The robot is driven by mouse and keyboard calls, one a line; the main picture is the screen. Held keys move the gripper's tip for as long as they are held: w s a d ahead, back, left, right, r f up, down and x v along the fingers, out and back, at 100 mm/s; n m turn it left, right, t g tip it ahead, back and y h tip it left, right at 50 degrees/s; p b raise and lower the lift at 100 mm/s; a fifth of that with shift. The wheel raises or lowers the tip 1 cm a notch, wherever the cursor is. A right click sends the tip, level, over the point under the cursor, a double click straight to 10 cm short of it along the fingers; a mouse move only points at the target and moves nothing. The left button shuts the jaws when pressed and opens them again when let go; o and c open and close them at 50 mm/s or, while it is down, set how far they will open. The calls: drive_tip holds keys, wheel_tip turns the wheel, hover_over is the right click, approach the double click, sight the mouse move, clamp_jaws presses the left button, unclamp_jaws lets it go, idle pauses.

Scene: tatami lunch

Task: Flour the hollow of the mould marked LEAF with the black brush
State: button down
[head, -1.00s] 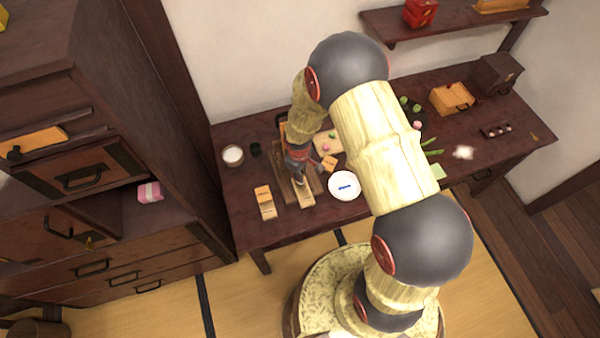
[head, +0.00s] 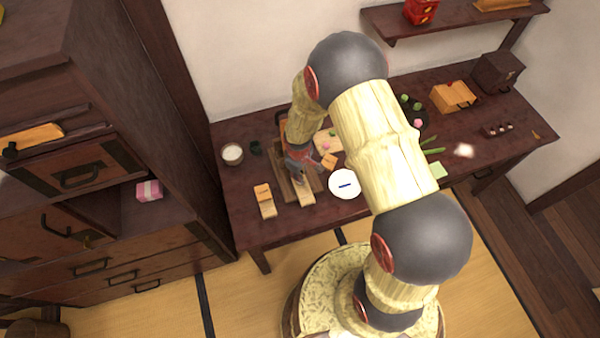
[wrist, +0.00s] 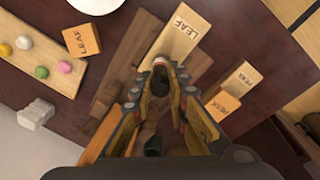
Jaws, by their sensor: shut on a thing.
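My gripper (wrist: 172,76) is shut on a dark, slim thing, taken to be the black brush (wrist: 160,87); the fingers hide most of it. In the wrist view the pale wooden mould marked LEAF (wrist: 180,32) lies just beyond the fingertips, its lettered end clear. Its hollow is largely hidden by the gripper, so I cannot tell whether the bristles touch it. In the head view my gripper (head: 300,162) is over the far end of this mould (head: 306,194).
A pale mould marked PEAK (wrist: 240,84) and its orange block (wrist: 222,104) lie beside the LEAF mould. An orange LEAF block (wrist: 82,39) and a board of coloured sweets (wrist: 68,84) are on the other side. A white plate (head: 345,184) and dark cup (head: 255,147) stand nearby.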

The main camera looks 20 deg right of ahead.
drive_tip(key=shift+f, duration=0.3)
drive_tip(key=shift+d+r, duration=0.1)
drive_tip(key=shift+d, duration=0.1)
idle(0.3)
drive_tip(key=shift+a, duration=0.4)
drive_tip(key=shift+w+d, duration=0.2)
drive_tip(key=shift+s, duration=0.45)
drive_tip(key=shift+w+d, duration=0.2)
drive_tip(key=shift+w, duration=0.05)
idle(0.4)
drive_tip(key=shift+a+b, duration=0.3)
drive_tip(key=shift+a, duration=0.1)
drive_tip(key=shift+w+d, duration=0.2)
drive_tip(key=shift+s, duration=0.45)
